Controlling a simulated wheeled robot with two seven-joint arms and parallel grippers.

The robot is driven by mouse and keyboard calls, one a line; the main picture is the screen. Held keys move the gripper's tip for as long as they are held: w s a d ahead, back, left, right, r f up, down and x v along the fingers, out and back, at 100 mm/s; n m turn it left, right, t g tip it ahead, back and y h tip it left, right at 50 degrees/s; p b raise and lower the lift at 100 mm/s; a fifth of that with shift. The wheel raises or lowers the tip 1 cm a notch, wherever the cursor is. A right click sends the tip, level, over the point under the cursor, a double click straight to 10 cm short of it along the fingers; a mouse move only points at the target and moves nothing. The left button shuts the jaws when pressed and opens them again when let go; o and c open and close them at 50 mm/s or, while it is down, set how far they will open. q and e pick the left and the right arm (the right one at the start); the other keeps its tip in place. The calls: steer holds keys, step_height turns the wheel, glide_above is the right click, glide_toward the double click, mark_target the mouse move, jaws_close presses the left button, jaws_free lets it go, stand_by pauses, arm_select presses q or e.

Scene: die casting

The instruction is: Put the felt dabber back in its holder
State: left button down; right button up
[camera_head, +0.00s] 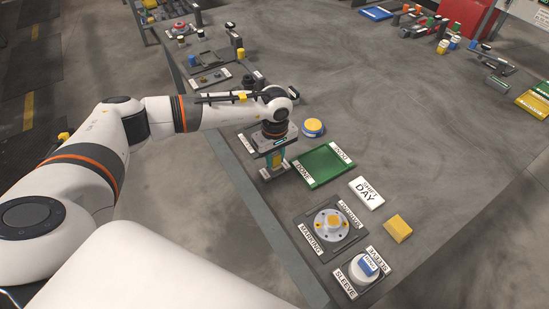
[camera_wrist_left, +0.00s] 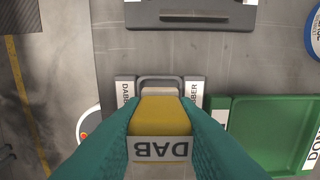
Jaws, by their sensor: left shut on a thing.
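My left gripper (camera_head: 274,158) is over the near left edge of the workbench, pointing down. In the left wrist view its teal fingers (camera_wrist_left: 160,120) are shut on the felt dabber (camera_wrist_left: 160,149), a block with a yellow part and a white label reading DAB. Just beyond the dabber, the grey-rimmed holder (camera_wrist_left: 160,80) shows between two labels that read DABBER. The dabber hides most of the holder, so I cannot tell whether it is inside or above it. My right gripper is not in view.
A green tray (camera_head: 325,165) lies right of the holder, with a blue-and-yellow round tin (camera_head: 313,127) behind it. A marking fixture (camera_head: 331,224), a yellow block (camera_head: 398,229) and a white sleeve cup (camera_head: 364,268) stand nearer. The middle of the bench is clear.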

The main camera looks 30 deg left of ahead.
mark_target(275, 153)
arm_select(q)
steer(key=shift+f, duration=0.95)
steer(key=c, duration=1.1)
jaws_free()
steer(key=shift+c, duration=0.2)
steer(key=shift+r, duration=0.3)
step_height(275, 153, up, 10)
steer(key=shift+r+b, duration=0.25)
steer(key=shift+b, duration=1)
steer(key=shift+r, duration=0.6)
